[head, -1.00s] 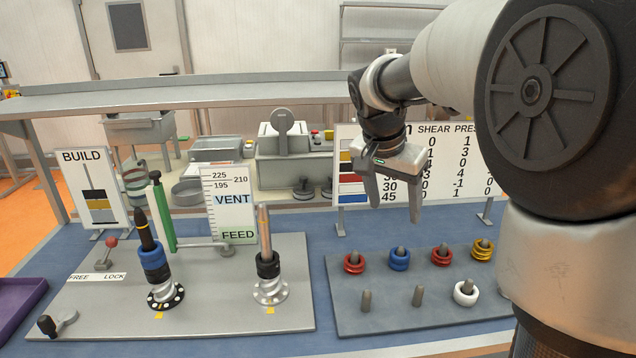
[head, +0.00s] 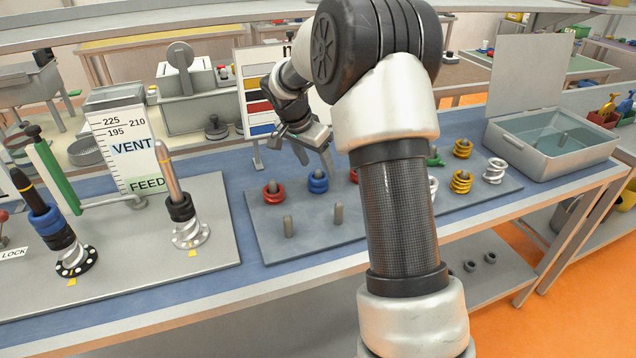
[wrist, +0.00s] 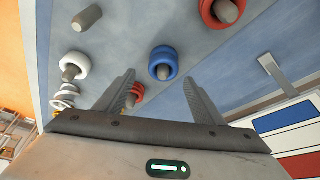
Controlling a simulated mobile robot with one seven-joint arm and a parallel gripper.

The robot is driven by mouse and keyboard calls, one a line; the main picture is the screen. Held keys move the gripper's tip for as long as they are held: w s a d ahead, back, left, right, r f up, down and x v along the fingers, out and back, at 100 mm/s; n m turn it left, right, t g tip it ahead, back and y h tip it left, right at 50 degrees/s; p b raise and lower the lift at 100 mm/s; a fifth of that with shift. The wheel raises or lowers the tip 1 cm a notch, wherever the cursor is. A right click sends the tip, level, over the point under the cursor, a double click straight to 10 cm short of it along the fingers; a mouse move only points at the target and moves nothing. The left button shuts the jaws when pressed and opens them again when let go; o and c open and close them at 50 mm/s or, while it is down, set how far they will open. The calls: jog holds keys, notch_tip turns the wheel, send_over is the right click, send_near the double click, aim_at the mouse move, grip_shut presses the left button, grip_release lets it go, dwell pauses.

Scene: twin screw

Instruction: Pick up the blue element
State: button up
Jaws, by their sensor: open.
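The blue element (head: 318,183) is a ring on a short peg of the grey peg board, beside a red ring (head: 273,192). It also shows in the wrist view (wrist: 163,62), beyond and between my fingertips in the picture. My gripper (head: 303,158) is open and empty, held above the back of the board near the blue element. Its fingers also show in the wrist view (wrist: 159,78), apart from the ring. Another blue ring (head: 46,220) sits on the dark-tipped post at the left.
The peg board (head: 300,245) also holds yellow, white, green and more red rings, partly hidden by my arm. Two pegs at its front left are bare. A sign panel (head: 257,118) stands behind my gripper. A grey open bin (head: 535,150) stands at the right.

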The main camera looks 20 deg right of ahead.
aim_at(317, 172)
jog(key=x, duration=0.5)
jog(key=shift+w+a+f, duration=0.2)
jog(key=shift+a+f, duration=0.1)
jog(key=shift+f, duration=0.15)
jog(key=c, duration=1.3)
